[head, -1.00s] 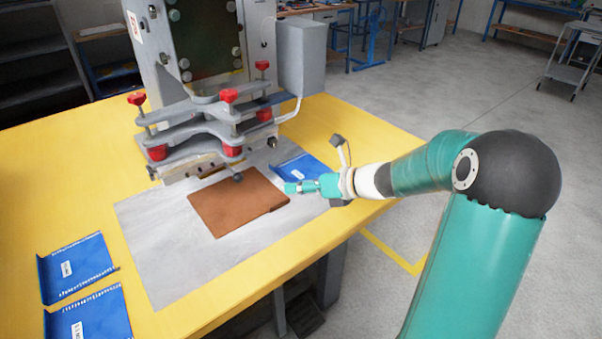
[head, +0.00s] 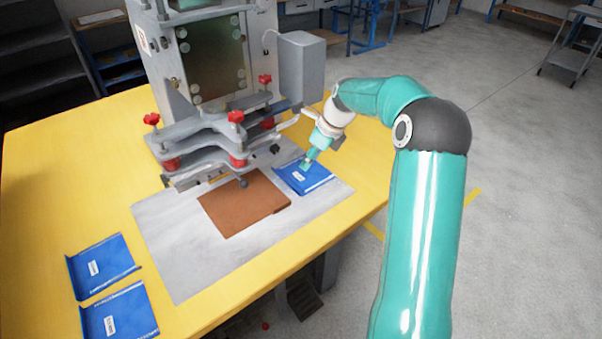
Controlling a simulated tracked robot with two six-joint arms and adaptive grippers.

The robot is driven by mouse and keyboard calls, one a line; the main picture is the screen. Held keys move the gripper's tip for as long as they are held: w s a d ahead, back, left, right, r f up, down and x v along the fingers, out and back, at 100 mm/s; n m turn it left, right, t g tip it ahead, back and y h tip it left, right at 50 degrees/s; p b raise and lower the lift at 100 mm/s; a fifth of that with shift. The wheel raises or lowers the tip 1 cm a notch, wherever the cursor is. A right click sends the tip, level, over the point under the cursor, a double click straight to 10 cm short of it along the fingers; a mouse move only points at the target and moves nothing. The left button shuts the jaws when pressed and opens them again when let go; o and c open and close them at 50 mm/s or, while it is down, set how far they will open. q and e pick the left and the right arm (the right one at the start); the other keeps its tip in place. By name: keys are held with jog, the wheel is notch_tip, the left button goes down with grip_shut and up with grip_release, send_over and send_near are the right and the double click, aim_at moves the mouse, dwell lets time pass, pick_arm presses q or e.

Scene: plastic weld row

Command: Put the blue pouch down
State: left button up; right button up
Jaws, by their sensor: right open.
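A blue pouch (head: 316,179) with a small white label lies flat on the right part of the grey mat (head: 185,245), beside the brown board. My right gripper (head: 306,163) is open, just above the pouch's upper part, with its fingers pointing down; I cannot tell whether the fingertips touch it. Two more blue pouches lie on the yellow table at the left, one at the upper left (head: 115,256) and one at the lower left (head: 135,300). My left gripper is not in view.
The brown board (head: 240,203) lies on the mat in front of the grey welding machine (head: 190,140) with red knobs. A grey box (head: 302,68) on the machine stands close behind my right arm.

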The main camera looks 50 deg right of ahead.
send_over(291, 184)
jog(key=s, duration=0.3)
jog(key=f, duration=0.8)
jog(key=shift+s+d, duration=0.1)
jog(key=shift+d, duration=0.15)
jog(key=shift+w+p+x, duration=0.15)
jog(key=shift+x, duration=1.15)
jog(key=shift+w+p+x, duration=0.15)
jog(key=shift+w+x, duration=0.05)
jog(key=shift+x, duration=1.1)
jog(key=shift+a+r, duration=0.1)
jog(key=shift+r, duration=0.05)
